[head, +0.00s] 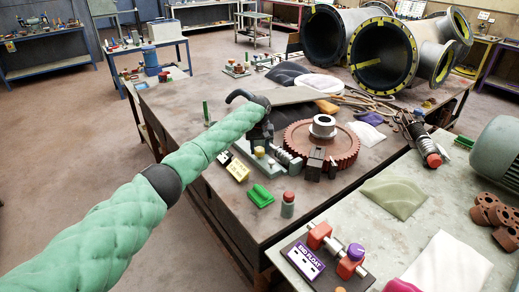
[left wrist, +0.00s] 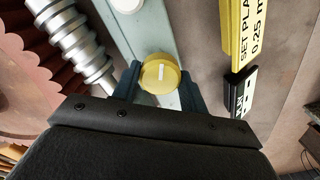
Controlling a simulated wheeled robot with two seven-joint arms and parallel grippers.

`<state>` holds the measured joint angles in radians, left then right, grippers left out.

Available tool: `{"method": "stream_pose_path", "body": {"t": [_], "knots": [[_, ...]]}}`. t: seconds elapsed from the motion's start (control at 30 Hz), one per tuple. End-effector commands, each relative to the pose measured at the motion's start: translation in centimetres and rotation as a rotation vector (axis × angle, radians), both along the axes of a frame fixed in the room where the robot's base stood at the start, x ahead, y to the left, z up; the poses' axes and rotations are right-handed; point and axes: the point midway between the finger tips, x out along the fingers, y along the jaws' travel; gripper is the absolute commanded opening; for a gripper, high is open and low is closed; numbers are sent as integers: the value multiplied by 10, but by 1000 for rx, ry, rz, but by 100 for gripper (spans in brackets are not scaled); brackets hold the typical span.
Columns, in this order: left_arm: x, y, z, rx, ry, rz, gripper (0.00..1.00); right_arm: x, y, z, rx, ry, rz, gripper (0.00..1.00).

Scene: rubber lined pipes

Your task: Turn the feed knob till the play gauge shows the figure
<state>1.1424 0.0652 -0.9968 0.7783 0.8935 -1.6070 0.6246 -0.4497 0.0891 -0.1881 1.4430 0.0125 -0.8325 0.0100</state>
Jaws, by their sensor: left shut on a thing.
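The yellow round feed knob (left wrist: 160,74) with a white line mark sits between the fingers of my left gripper (left wrist: 159,84), which is shut on it. The white line points up, nearly straight, in the left wrist view. In the head view the knob (head: 259,151) shows just below my left gripper (head: 261,138). A yellow plate (left wrist: 248,34) reads "SET PLA… 0.25 m…", cut off by the edge; it also shows in the head view (head: 238,170). A black block (left wrist: 241,93) with partly hidden lettering adjoins it; I cannot read a gauge figure. My right gripper is out of view.
A silver worm screw (left wrist: 84,42) and a large red gear (head: 335,145) lie right beside the knob. A green block (head: 260,196) and a red-topped grey cylinder (head: 288,205) stand nearer. A purple knob (head: 356,252) marked "END FLOAT" is on the front bench.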

Motion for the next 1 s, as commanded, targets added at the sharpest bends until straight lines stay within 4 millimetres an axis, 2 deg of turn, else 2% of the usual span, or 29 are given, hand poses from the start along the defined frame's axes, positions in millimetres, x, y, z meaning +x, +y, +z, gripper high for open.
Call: {"method": "stream_pose_path", "body": {"t": [1.0], "knots": [[0, -1, 1, -2, -2, -964, 20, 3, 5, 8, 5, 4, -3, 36]]}}
